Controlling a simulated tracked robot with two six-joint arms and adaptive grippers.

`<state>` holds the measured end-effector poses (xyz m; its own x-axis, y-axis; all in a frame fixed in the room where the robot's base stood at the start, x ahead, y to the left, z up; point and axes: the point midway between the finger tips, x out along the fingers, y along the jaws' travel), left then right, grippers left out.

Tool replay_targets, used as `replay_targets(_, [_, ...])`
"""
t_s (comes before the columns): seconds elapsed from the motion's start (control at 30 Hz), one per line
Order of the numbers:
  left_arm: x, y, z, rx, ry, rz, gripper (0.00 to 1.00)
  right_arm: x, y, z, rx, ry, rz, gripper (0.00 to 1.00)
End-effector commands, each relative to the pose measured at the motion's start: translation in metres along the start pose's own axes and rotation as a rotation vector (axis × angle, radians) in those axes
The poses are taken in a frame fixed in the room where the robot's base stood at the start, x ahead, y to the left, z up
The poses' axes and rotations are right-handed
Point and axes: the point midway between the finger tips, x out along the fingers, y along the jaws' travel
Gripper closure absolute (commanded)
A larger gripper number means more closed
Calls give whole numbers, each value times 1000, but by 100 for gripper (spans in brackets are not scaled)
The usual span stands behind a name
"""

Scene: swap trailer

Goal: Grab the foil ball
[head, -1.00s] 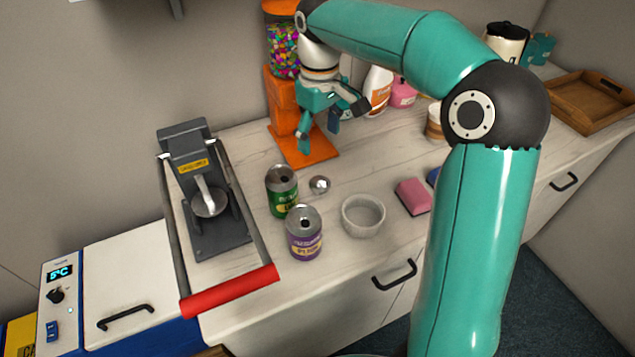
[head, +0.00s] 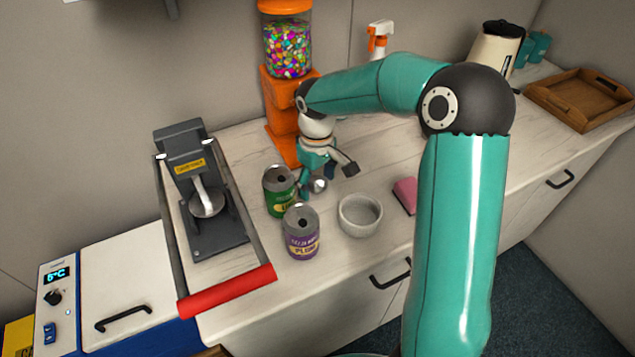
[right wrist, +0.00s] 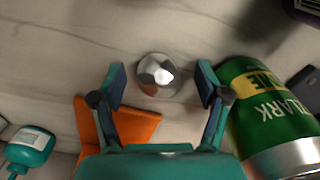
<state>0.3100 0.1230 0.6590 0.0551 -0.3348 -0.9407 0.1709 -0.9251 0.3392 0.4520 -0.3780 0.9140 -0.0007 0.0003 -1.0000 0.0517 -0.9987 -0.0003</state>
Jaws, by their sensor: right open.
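The foil ball (head: 318,185) is a small shiny silver ball on the white wooden counter, just right of the green can (head: 280,190). My right gripper (head: 320,188) is low above the counter at the ball, pointing down, and partly hides it. In the right wrist view the foil ball (right wrist: 157,74) lies between and slightly beyond the two open fingertips (right wrist: 161,80), with a gap on both sides. The green can (right wrist: 268,110) lies close beside the right-hand finger in that view. My left gripper is not in view.
A purple can (head: 301,232) and a grey bowl (head: 360,215) stand in front of the ball. An orange candy dispenser (head: 281,110) is behind it. A can crusher (head: 205,195) with a red handle is at left. A pink sponge (head: 405,194) lies at right.

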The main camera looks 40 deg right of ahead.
Motion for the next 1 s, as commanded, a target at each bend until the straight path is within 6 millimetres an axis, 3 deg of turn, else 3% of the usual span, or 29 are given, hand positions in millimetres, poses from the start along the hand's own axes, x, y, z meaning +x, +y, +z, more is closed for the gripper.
replay_targets(0.27, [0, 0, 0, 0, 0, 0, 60, 5, 0, 0, -1, 0, 0, 25])
replay_targets(0.53, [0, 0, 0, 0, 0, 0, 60, 5, 0, 0, -1, 0, 0, 66])
replay_targets(1.0, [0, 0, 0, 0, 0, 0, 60, 2, 0, -1, -1, 1, 0, 66])
